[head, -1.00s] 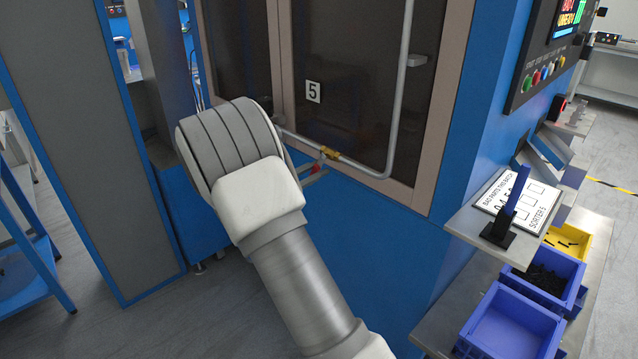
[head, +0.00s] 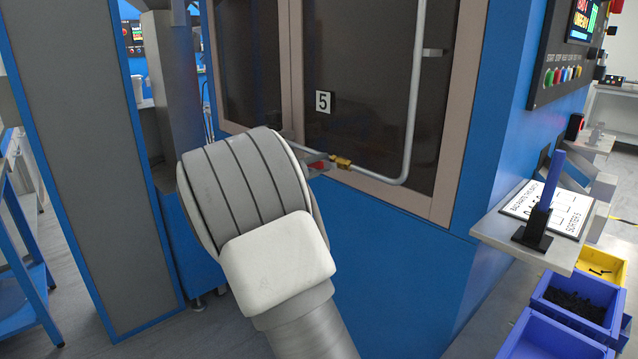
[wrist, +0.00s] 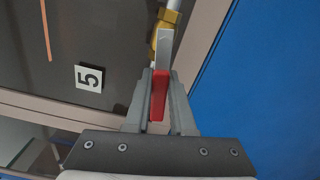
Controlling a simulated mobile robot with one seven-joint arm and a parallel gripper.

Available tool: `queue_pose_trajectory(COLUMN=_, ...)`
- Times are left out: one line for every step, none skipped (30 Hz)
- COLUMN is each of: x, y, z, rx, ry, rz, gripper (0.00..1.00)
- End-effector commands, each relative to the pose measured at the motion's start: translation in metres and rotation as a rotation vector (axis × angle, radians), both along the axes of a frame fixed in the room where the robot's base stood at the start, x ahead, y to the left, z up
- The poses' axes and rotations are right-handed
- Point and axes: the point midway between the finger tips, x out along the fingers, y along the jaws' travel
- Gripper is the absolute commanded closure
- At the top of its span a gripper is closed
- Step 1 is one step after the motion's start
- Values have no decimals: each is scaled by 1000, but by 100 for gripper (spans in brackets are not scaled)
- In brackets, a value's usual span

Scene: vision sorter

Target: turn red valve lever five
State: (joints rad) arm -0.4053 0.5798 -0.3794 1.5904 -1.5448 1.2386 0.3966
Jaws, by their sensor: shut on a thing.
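The red valve lever (head: 317,165) sits on a brass valve (head: 341,162) in a grey pipe, below the number 5 label (head: 324,102). In the wrist view the red lever (wrist: 159,95) lies between the two fingers of my gripper (wrist: 160,100), which are shut on it. The brass valve (wrist: 165,27) is just beyond the fingertips, with a pale metal part between it and the red grip. In the head view my arm hides most of the gripper. The lever points left from the valve in the head view, roughly along the pipe.
A dark glass panel with a beige frame (head: 464,110) stands behind the pipe (head: 412,110). At the right a shelf holds a sign (head: 545,207) and a blue upright piece. Blue bins (head: 575,300) and a yellow bin (head: 600,265) stand below it.

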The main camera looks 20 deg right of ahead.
Motion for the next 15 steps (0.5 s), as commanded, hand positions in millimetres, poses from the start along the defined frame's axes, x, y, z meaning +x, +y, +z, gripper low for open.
queue_pose_trajectory(x=0, y=1, z=-3, rx=12, ry=-32, rz=1, gripper=100)
queue_pose_trajectory(x=0, y=1, z=-2, rx=18, ry=-49, rz=1, gripper=100)
queue_pose_trajectory(x=1, y=1, z=-1, rx=26, ry=-70, rz=1, gripper=100)
queue_pose_trajectory(x=1, y=1, z=0, rx=31, ry=-85, rz=1, gripper=100)
queue_pose_trajectory(x=1, y=1, z=1, rx=36, ry=-100, rz=1, gripper=100)
queue_pose_trajectory(x=1, y=1, z=2, rx=43, ry=-116, rz=0, gripper=100)
queue_pose_trajectory(x=1, y=1, z=3, rx=47, ry=-127, rz=0, gripper=100)
queue_pose_trajectory(x=1, y=1, z=4, rx=51, ry=-139, rz=0, gripper=100)
queue_pose_trajectory(x=1, y=1, z=5, rx=56, ry=-152, rz=0, gripper=100)
queue_pose_trajectory(x=1, y=1, z=6, rx=59, ry=-159, rz=0, gripper=100)
queue_pose_trajectory(x=1, y=1, z=6, rx=62, ry=-167, rz=0, gripper=100)
queue_pose_trajectory(x=1, y=1, z=7, rx=64, ry=-174, rz=0, gripper=100)
queue_pose_trajectory(x=1, y=1, z=7, rx=66, ry=-179, rz=0, gripper=100)
queue_pose_trajectory(x=1, y=1, z=8, rx=68, ry=-184, rz=0, gripper=100)
queue_pose_trajectory(x=1, y=1, z=8, rx=70, ry=-189, rz=0, gripper=100)
